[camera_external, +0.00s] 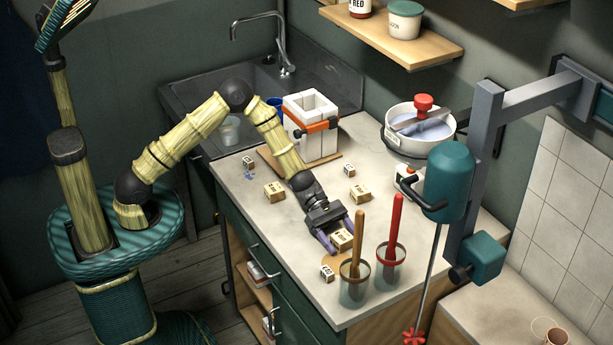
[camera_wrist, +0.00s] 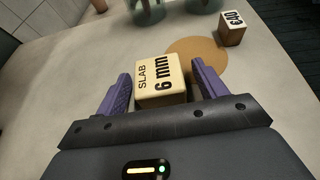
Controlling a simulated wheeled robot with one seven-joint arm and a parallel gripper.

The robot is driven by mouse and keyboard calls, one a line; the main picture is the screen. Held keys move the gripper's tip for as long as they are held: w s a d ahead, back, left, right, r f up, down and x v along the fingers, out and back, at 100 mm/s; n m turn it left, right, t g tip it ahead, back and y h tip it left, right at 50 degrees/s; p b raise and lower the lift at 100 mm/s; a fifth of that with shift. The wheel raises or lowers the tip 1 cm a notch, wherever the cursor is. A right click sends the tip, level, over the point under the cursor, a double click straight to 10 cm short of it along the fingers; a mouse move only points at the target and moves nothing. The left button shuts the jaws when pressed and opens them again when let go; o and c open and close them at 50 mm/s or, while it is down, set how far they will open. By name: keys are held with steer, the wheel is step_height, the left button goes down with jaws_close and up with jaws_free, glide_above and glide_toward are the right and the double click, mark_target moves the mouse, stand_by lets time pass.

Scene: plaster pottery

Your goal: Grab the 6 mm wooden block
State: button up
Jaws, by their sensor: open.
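The 6 mm wooden block (camera_wrist: 160,82) is a pale cube marked "SLAB 6 mm" in the wrist view. In the external view the block at my gripper (camera_external: 342,240) sits on the worktop near the front edge. My gripper (camera_wrist: 160,85) is open, with its purple fingers on the left and right of the block. The lower part of the block is hidden behind the gripper body in the wrist view.
Two glass jars with sticks, one wooden (camera_external: 355,285) and one red (camera_external: 390,270), stand close by. Other blocks (camera_external: 275,191) (camera_external: 360,194) lie further back. A white plaster mould (camera_external: 318,148) stands behind.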

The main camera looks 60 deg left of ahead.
mark_target(341, 235)
steer(key=shift+c, duration=0.4)
steer(key=c, duration=1)
steer(key=shift+s, duration=0.1)
step_height(341, 235, up, 10)
steer(key=shift+r, duration=0.1)
